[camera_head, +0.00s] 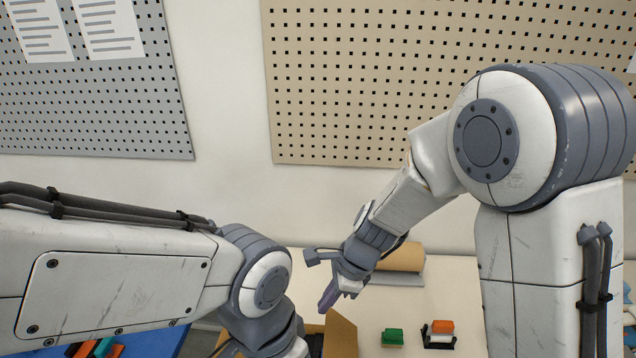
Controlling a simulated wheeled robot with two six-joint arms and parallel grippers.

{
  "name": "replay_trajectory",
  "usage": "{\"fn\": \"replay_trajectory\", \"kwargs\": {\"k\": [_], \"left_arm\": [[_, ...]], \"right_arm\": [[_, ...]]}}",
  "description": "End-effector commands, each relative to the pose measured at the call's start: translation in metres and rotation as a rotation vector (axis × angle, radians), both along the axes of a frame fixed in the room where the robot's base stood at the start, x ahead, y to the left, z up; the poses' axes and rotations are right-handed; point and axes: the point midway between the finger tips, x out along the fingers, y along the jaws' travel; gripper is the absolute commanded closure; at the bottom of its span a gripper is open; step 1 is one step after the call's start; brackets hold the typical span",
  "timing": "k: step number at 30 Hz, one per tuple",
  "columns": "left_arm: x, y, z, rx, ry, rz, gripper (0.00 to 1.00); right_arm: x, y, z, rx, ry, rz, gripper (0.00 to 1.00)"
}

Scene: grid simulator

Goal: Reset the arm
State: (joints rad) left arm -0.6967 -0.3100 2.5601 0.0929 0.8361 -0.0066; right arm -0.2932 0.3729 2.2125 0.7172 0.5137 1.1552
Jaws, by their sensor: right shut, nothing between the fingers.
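My right arm (400,200) comes in from the right and reaches down over the table. Its gripper (328,298) is shut and empty, just above and behind an open cardboard box (343,335). My left arm (120,280) comes in from the left and bends down at the lower middle. Its gripper is below the frame edge and cannot be seen.
A pale table (440,290) holds a brown roll (402,257), a green block (392,337) and a small black holder with an orange block (442,327). A blue surface (160,343) with coloured pieces lies at lower left. Pegboards (350,80) hang on the wall behind.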

Motion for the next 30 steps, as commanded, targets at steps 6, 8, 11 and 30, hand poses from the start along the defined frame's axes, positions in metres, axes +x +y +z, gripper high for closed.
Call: {"fn": "replay_trajectory", "kwargs": {"k": [6,8,11,30], "left_arm": [[0.0,0.0,0.0,0.0,0.0,0.0,0.03],[0.0,0.0,0.0,0.0,0.0,0.0,0.03],[0.0,0.0,0.0,0.0,0.0,0.0,0.03],[0.0,0.0,-0.031,0.0,0.0,0.001,0.03]], "right_arm": [[-0.014,-0.091,0.016,-0.197,-0.239,0.533,1.0],[-0.019,-0.108,0.018,-0.242,-0.279,0.66,1.0],[-0.027,-0.132,0.022,-0.305,-0.326,0.839,1.0],[-0.069,-0.162,0.013,-0.451,-0.431,1.546,1.0]]}}
